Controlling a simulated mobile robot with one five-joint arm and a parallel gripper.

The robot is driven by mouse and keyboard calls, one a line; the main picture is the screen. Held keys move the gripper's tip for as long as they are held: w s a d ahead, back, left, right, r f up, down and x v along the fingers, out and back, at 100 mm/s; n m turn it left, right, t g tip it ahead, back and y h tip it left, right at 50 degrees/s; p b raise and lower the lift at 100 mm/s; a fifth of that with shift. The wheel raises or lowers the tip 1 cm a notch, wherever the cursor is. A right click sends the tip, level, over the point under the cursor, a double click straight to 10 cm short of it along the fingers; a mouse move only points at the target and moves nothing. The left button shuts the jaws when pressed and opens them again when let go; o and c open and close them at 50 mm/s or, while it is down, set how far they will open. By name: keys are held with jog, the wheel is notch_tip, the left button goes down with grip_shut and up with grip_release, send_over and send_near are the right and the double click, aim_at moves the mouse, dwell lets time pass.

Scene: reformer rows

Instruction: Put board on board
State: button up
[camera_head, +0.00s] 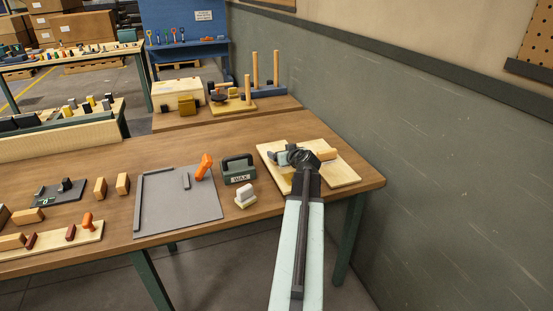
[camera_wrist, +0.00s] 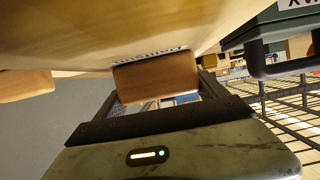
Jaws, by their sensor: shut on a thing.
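A pale wooden board (camera_head: 344,175) lies flat at the right end of the workbench. My gripper (camera_head: 303,156) is over it and hides part of its middle. In the wrist view a brown wooden block (camera_wrist: 157,78) sits between my jaws, which are shut on it, close against a pale wood surface (camera_wrist: 110,25). Whether the block touches that surface I cannot tell. A wooden block (camera_head: 327,154) shows just right of my gripper on the board. A second long pale board (camera_head: 60,239) lies at the table's front left with several small pieces on it.
A dark green WAX box (camera_head: 238,169) stands left of the pale board, with a white-topped brush-like piece (camera_head: 245,195) before it. A grey plate (camera_head: 180,208) with an orange-handled tool (camera_head: 204,167) lies further left. A grey wall (camera_head: 460,170) runs along the right.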

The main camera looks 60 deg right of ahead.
aim_at(292, 173)
jog(key=f+b, duration=0.4)
jog(key=shift+d, duration=0.35)
jog(key=shift+w+a+r, duration=0.2)
jog(key=shift+w, duration=0.1)
jog(key=o, duration=2)
jog(key=shift+a+p, duration=0.1)
jog(key=shift+p, duration=0.2)
jog(key=p+v, duration=0.4)
jog(key=v, duration=0.7)
jog(key=shift+s+a+r+p, duration=0.2)
jog(key=shift+s+r+p, duration=0.05)
jog(key=shift+s+p, duration=0.05)
jog(key=shift+s, duration=0.1)
jog(key=shift+d, duration=0.1)
